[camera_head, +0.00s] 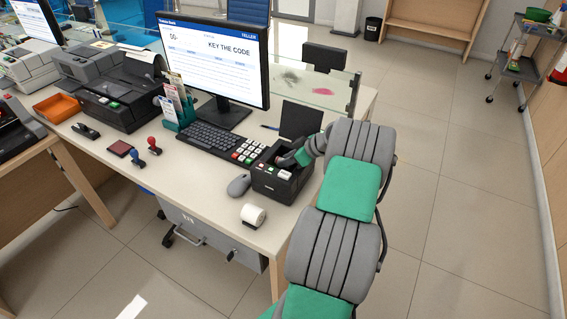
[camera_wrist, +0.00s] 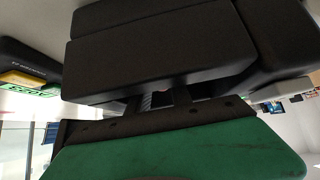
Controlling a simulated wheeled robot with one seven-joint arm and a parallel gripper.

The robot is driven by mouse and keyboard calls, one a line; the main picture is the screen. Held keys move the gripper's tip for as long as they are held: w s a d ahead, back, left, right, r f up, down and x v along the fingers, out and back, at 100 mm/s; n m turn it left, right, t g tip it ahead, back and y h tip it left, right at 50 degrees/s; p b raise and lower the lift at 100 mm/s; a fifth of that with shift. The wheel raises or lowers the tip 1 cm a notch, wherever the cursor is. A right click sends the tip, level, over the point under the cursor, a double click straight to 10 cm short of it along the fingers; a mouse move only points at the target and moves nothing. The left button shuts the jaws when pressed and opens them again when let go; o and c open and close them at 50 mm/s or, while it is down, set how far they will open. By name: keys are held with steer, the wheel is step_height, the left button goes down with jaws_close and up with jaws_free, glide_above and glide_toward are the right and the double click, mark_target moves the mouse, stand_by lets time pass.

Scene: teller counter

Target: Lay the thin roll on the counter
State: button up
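My gripper (camera_head: 287,160) reaches down into the open top of the black receipt printer (camera_head: 270,183) on the counter (camera_head: 215,188). The printer's dark lid (camera_head: 300,122) stands up behind it. In the wrist view, dark surfaces (camera_wrist: 160,55) fill the middle and hide most of my fingers (camera_wrist: 160,98). No thin roll is clearly visible. A thick white paper roll (camera_head: 253,215) lies near the counter's front edge. I cannot tell whether my fingers are closed on anything.
A grey mouse (camera_head: 238,185) lies left of the printer. A keyboard (camera_head: 210,137), number pad (camera_head: 247,152) and monitor (camera_head: 217,55) stand behind. Stamps (camera_head: 153,146) are at left. A glass screen (camera_head: 315,85) runs along the back. The front counter left of the mouse is clear.

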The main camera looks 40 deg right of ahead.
jaws_close()
steer(key=shift+r, duration=0.1)
